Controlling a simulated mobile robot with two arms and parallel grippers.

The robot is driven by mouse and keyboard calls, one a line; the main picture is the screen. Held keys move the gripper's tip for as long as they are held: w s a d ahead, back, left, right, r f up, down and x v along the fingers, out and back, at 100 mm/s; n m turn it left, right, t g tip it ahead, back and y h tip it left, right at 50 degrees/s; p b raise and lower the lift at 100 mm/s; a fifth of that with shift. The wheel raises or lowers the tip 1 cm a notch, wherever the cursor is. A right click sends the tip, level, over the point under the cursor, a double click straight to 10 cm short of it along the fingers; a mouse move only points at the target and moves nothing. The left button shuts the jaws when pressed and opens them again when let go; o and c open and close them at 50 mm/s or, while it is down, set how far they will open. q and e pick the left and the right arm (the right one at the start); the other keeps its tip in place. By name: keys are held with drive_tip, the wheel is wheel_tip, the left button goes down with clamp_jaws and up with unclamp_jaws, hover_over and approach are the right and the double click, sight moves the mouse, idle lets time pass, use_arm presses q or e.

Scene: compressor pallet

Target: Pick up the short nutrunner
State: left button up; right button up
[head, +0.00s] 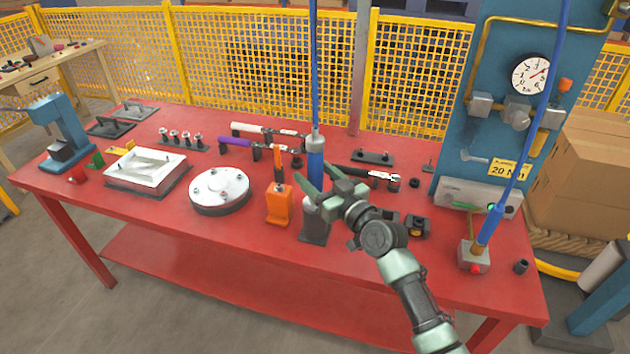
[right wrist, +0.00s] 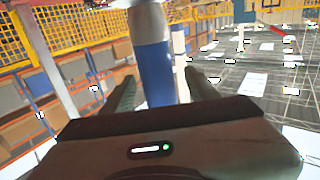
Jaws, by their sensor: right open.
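A blue cylindrical tool (head: 316,155), apparently a nutrunner, stands upright at the table's middle, under a blue hose. Its lower end is partly hidden behind my gripper, above a dark grey holder (head: 314,228). My right gripper (head: 314,175) is open, with its fingers at the tool's body. In the right wrist view, the blue body (right wrist: 153,72) rises between the two fingers (right wrist: 160,88), with gaps on both sides. A second blue tool (head: 490,226) stands upright in a grey block at the right. The views do not settle which is the short one. My left gripper is not in view.
An orange holder (head: 279,205) stands close left of the dark holder. A round silver flange (head: 219,188) and white square part (head: 146,169) lie farther left. Dark blocks (head: 412,226) sit right of my gripper. A blue gauge panel (head: 505,110) stands at the back right.

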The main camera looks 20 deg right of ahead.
drive_tip(key=x, duration=0.3)
drive_tip(key=shift+w, duration=0.25)
clamp_jaws()
idle(1.1)
drive_tip(key=shift+r, duration=0.15)
